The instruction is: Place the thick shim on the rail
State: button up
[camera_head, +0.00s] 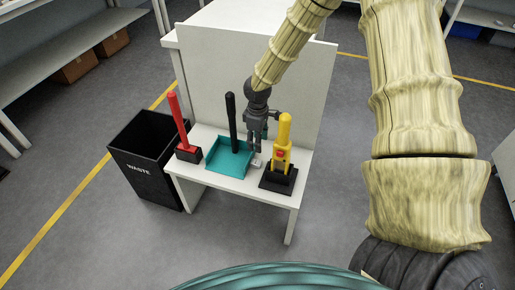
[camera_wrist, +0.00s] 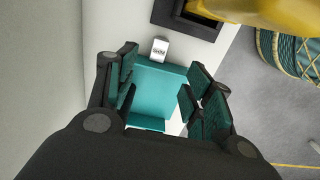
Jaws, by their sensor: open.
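A small pale block with dark lettering (camera_wrist: 160,48) lies beside the teal tray (camera_wrist: 158,90) in the wrist view; it may be the thick shim, but I cannot read the label surely. In the head view the small pale block (camera_head: 256,163) sits on the white bench, just right of the teal tray (camera_head: 222,170). My gripper (camera_head: 257,146) is open and empty, pointing down above the tray's right side. Its spread fingers (camera_wrist: 160,82) frame the tray in the wrist view, with the block beyond them. I cannot identify a rail.
A yellow device with a red button (camera_head: 281,150) stands on a black base, right of the block. A black upright rod (camera_head: 231,120) and a red-handled tool (camera_head: 180,118) stand to the left. A white panel (camera_head: 210,75) backs the bench. A black waste bin (camera_head: 150,160) stands left.

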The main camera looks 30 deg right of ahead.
notch_tip(320, 180, up, 4)
jog(key=m+p, duration=0.2)
jog(key=p, duration=0.1)
send_over(258, 162)
notch_tip(258, 162, up, 3)
jog(key=m+p, duration=0.3)
jog(key=f+m+b, duration=0.4)
jog(key=m+b, duration=0.2)
jog(key=m, duration=0.4)
jog(key=f+m+b, duration=0.5)
jog(key=m+b, duration=0.1)
jog(key=m, duration=0.4)
jog(key=f+m+b, duration=0.5)
jog(key=m+b, duration=0.1)
jog(key=m, duration=0.5)
jog(key=shift+w+a, duration=0.2)
jog(key=shift+w, duration=0.2)
jog(key=shift+s+d+f+b, duration=0.1)
jog(key=shift+s+f+b, duration=0.15)
jog(key=shift+f+b, duration=0.8)
jog(key=shift+s+d+f+b, duration=0.1)
jog(key=shift+s+f+b, duration=0.15)
jog(key=shift+f, duration=1.45)
